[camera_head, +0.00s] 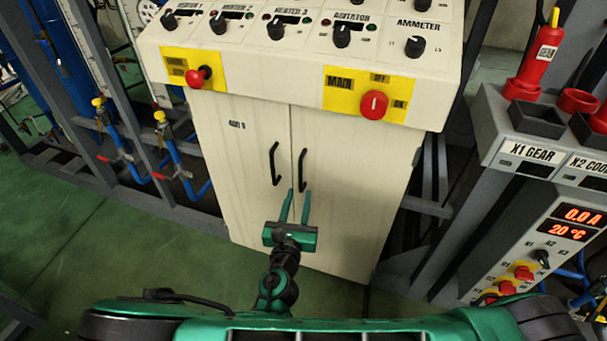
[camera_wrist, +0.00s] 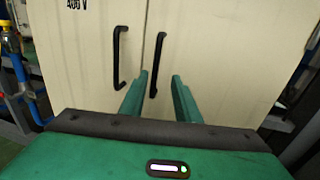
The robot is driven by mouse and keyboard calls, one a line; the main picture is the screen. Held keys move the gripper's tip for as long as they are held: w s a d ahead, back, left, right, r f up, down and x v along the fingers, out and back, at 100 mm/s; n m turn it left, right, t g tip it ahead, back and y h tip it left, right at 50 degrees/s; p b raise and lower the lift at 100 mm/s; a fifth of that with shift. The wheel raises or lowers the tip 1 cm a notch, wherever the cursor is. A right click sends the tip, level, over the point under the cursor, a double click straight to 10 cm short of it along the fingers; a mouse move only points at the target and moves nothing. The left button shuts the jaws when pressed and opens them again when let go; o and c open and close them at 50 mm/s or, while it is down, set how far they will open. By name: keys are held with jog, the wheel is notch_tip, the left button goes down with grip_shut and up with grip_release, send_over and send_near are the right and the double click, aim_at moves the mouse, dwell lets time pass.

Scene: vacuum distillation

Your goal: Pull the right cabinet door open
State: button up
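The right cabinet door (camera_head: 345,190) is a beige panel, shut flush beside the left door (camera_head: 240,170). Its black vertical handle (camera_head: 302,169) is near the seam; it also shows in the wrist view (camera_wrist: 157,64). The left door's handle (camera_head: 275,163) is a matching black bar. My green gripper (camera_head: 294,206) is in front of the doors, just below the right handle. In the wrist view its two fingers (camera_wrist: 158,92) are apart with a clear gap. The right handle's lower end appears between the fingertips; I cannot tell its depth from them.
A sloped control panel (camera_head: 300,55) with knobs overhangs the doors, with a red main switch (camera_head: 374,105) and a red button (camera_head: 199,77). Blue pipes (camera_head: 180,165) on a frame stand at left. A grey instrument rack (camera_head: 530,200) stands at right. Green floor (camera_head: 90,230) is clear at left.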

aim_at(300, 176)
jog(key=w, duration=0.9)
jog(key=shift+w+d, duration=0.25)
jog(key=shift+d, duration=0.1)
